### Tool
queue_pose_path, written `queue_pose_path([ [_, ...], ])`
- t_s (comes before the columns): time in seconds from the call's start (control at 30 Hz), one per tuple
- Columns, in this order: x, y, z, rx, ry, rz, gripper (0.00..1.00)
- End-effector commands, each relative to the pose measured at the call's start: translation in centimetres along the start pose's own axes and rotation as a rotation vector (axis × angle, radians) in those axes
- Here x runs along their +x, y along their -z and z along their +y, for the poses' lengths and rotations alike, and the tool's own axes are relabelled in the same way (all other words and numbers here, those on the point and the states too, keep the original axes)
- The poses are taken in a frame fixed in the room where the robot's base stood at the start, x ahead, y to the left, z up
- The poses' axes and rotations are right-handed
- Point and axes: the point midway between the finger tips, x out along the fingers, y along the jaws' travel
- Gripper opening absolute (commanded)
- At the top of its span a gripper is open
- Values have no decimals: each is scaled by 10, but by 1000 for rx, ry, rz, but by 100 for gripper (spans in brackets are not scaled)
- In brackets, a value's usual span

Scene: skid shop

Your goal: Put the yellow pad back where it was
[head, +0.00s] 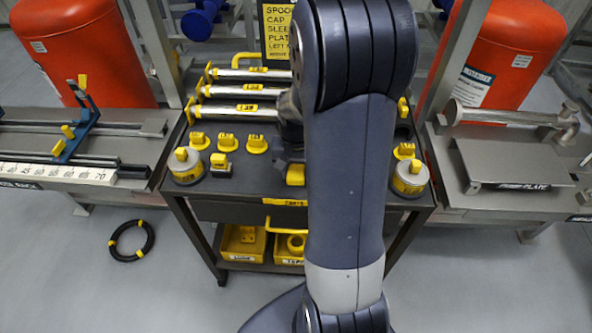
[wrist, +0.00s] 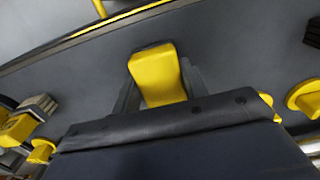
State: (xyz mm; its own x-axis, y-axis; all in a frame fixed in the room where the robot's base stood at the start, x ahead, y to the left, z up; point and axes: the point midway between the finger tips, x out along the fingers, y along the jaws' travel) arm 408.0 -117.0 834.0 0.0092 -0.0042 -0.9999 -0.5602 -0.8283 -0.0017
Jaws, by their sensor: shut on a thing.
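The yellow pad (wrist: 158,76) is a small block with a rounded top edge, between my gripper's two dark fingers (wrist: 158,88) in the wrist view. My gripper is shut on it, above or at the dark cart top. In the head view the yellow pad (head: 296,174) shows just left of my arm, over the front part of the cart top (head: 250,185). My arm hides most of the gripper there. I cannot tell whether the pad touches the surface.
Several yellow-based pieces stand in a row, including one yellow cap (head: 257,144). Capped grey cylinders stand at the left (head: 186,166) and right (head: 410,178) of the cart. Labelled metal tubes (head: 240,91) lie behind. Yellow bins (head: 243,243) sit below. A black ring (head: 131,240) lies on the floor.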

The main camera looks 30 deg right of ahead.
Motion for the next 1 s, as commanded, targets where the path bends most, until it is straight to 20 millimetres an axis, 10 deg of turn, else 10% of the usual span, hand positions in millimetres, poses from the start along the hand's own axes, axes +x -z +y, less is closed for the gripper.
queue_pose_path([
  [0.33, 4, 0, 0, 0, 0, 1, 17],
  [0.37, 4, 0, 0, 0, 0, 1, 43],
  [0.6, 3, 0, 0, 0, 0, 1, 63],
  [1.0, -10, 1, 0, 0, 2, 6, 63],
])
